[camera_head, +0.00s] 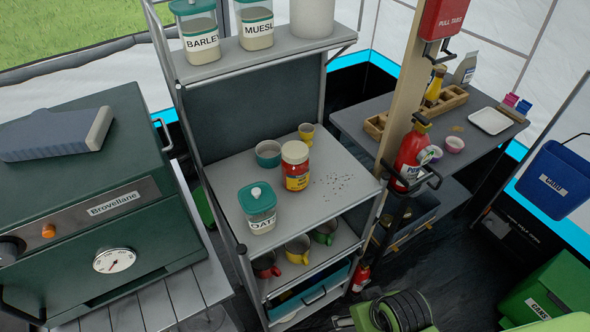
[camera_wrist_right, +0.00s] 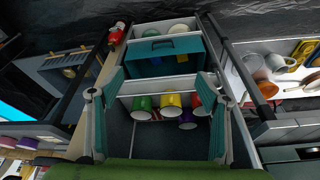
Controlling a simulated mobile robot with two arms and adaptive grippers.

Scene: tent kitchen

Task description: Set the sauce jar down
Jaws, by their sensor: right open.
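The sauce jar (camera_head: 296,172), red with a yellow label and a cream lid, stands upright on the middle shelf (camera_head: 325,210) of the rack in the head view. No gripper touches it there. I cannot make it out in the right wrist view. My right gripper (camera_wrist_right: 165,125) shows in the right wrist view with its two teal fingers wide apart and nothing between them; mugs on a lower shelf show beyond. My left gripper is in neither view.
Beside the jar are a teal bowl (camera_head: 268,153), a yellow cup (camera_head: 306,132) and an oats canister (camera_head: 258,208). Dark specks lie on the shelf to its right. Colored mugs (camera_head: 297,249) stand below.

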